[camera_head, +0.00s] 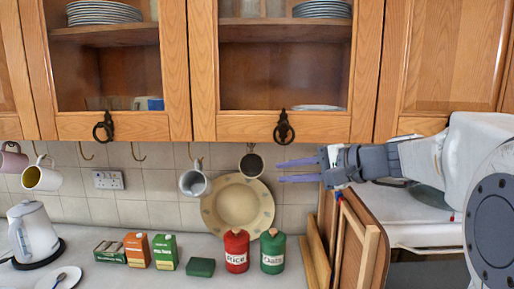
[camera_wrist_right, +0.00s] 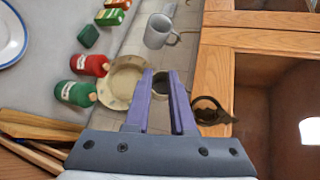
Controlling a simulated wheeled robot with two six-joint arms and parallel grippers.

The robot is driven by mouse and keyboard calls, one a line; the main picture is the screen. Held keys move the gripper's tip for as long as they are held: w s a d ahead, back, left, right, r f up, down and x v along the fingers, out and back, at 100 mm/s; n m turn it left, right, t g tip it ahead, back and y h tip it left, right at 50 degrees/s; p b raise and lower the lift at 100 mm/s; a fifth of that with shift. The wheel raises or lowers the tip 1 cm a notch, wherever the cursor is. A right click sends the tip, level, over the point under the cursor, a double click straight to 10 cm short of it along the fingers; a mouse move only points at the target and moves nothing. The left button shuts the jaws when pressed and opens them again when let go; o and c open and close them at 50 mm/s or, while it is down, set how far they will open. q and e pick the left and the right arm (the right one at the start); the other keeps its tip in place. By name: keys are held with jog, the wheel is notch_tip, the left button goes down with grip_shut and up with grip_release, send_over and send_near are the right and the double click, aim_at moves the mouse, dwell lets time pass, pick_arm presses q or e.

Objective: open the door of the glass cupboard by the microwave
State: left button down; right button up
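The glass cupboard has two glazed wooden doors, both looking shut. Its right door (camera_head: 284,60), on the microwave side, has a black ring handle (camera_head: 284,128) on its lower rail. My right gripper (camera_head: 281,171) points left below that handle, apart from it. In the right wrist view its two purple fingers (camera_wrist_right: 160,74) stand apart with nothing gripped, and the ring handle (camera_wrist_right: 212,112) lies just right of them. A white appliance, probably the microwave (camera_head: 408,236), is at the right, partly hidden by my right arm. My left gripper is out of view.
A cream plate (camera_head: 238,212) leans on the tiles. Wooden boards (camera_head: 352,245) stand under my gripper.

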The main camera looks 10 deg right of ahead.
aim_at(286, 143)
jog(key=d+r+m+t, duration=0.2)
jog(key=d+r+t, duration=0.1)
jog(key=d+r, duration=0.3)
jog(key=shift+h, duration=0.5)
jog(key=p+x, duration=0.1)
jog(key=x, duration=0.2)
jog(key=p+x, duration=0.1)
jog(key=x, duration=0.3)
jog(key=d+p+x, duration=0.1)
jog(key=p+x, duration=0.1)
jog(key=x, duration=0.1)
jog(key=shift+w+f, duration=0.35)
jog(key=shift+w, duration=0.2)
grip_shut()
